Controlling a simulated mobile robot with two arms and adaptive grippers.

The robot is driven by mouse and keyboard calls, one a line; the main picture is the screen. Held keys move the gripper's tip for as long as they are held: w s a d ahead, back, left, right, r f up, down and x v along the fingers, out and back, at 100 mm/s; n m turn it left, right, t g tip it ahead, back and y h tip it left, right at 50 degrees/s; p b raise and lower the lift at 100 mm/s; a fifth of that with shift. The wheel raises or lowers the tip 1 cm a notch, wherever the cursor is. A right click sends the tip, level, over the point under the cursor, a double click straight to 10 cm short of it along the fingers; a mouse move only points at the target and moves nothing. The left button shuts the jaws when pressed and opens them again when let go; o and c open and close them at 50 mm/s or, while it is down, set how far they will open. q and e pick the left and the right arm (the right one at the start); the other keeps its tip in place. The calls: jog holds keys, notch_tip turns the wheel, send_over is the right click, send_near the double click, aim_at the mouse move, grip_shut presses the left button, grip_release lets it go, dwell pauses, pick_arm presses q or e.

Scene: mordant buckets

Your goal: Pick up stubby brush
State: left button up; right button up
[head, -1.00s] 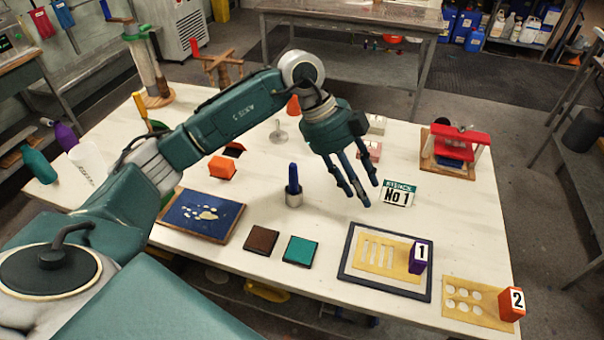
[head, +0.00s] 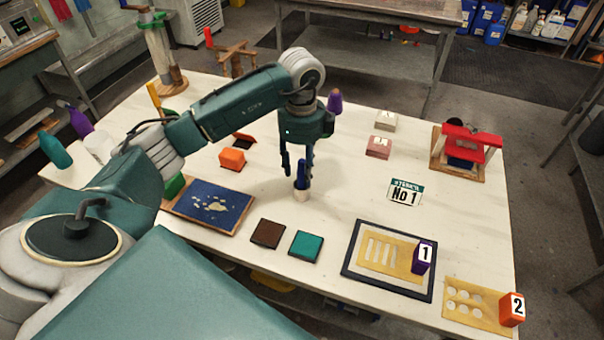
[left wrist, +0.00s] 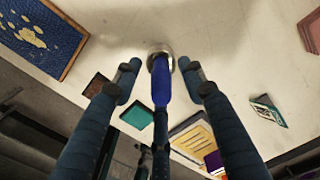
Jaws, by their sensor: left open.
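The stubby brush (head: 301,194) stands upright on the white table, with a blue handle on top and a pale metallic base. My left gripper (head: 296,170) points down just above and around its handle. In the left wrist view the brush (left wrist: 161,82) lies between the fingers of my left gripper (left wrist: 160,82). The fingers are open, with a gap on either side of the handle. In the head view the fingers partly hide the handle. My right gripper is not in view.
A brown pad (head: 267,233) and a teal pad (head: 305,246) lie in front of the brush. A blue board (head: 212,206) lies to the left.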

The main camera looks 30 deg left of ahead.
pick_arm(q)
jog(key=shift+f, duration=1.1)
grip_shut()
jog(key=shift+r, duration=0.15)
